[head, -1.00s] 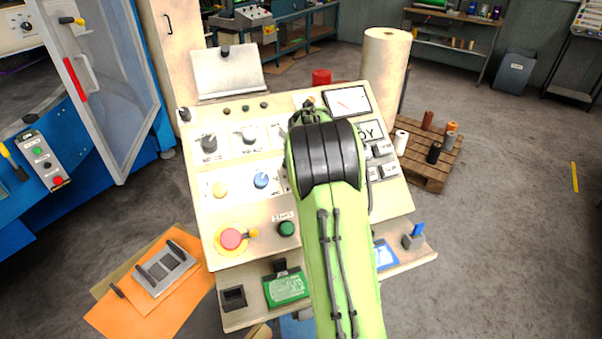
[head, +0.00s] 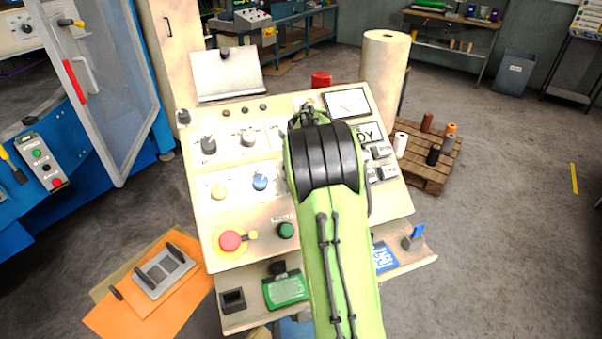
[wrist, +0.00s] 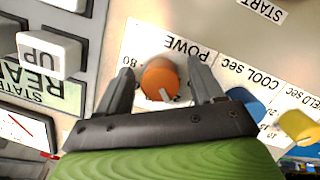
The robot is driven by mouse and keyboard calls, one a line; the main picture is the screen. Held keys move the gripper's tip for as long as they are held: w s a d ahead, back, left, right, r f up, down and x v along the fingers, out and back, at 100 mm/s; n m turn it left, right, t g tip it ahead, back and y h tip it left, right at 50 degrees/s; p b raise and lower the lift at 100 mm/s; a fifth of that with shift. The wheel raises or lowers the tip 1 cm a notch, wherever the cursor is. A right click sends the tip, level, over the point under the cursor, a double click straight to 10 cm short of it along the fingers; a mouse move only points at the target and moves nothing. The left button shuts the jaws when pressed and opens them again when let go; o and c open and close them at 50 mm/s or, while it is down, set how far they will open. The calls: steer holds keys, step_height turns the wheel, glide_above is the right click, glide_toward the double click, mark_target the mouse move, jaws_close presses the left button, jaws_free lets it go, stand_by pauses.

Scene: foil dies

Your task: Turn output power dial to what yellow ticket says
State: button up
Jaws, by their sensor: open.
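The orange output power dial (wrist: 158,76) shows in the wrist view, with printing that reads "POWE" beside it and "80" to its left. A small pale pointer mark sits at its lower edge. My gripper (wrist: 160,73) is open, with one finger on each side of the dial and a narrow gap on both sides. In the head view my own arm hides the gripper and this dial. I cannot make out a yellow ticket in either view.
A blue dial (wrist: 247,102) marked "COOL sec" and a yellow dial (wrist: 298,126) lie close to the right finger. A "UP" button (wrist: 48,54) is at left. The console (head: 205,240) also carries a red emergency button (head: 230,241) and green button (head: 286,230).

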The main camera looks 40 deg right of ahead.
steer(key=v, duration=1.5)
steer(key=shift+s+r+p, duration=0.15)
steer(key=shift+r+p, duration=0.1)
steer(key=shift+p, duration=0.2)
steer(key=shift+a, duration=0.15)
steer(key=s+a+r+y, duration=0.1)
steer(key=s+a+r, duration=0.2)
steer(key=s+a, duration=0.4)
steer(key=s+a+f+m, duration=0.1)
steer(key=s+a+f, duration=0.1)
steer(key=s+a, duration=0.5)
steer(key=s+a+f+m+t+y, duration=0.1)
steer(key=s+a+f, duration=0.2)
steer(key=s+a, duration=0.3)
steer(key=s, duration=0.5)
steer(key=shift+a+f, duration=0.3)
steer(key=shift+a, duration=0.1)
steer(key=shift+d, duration=0.1)
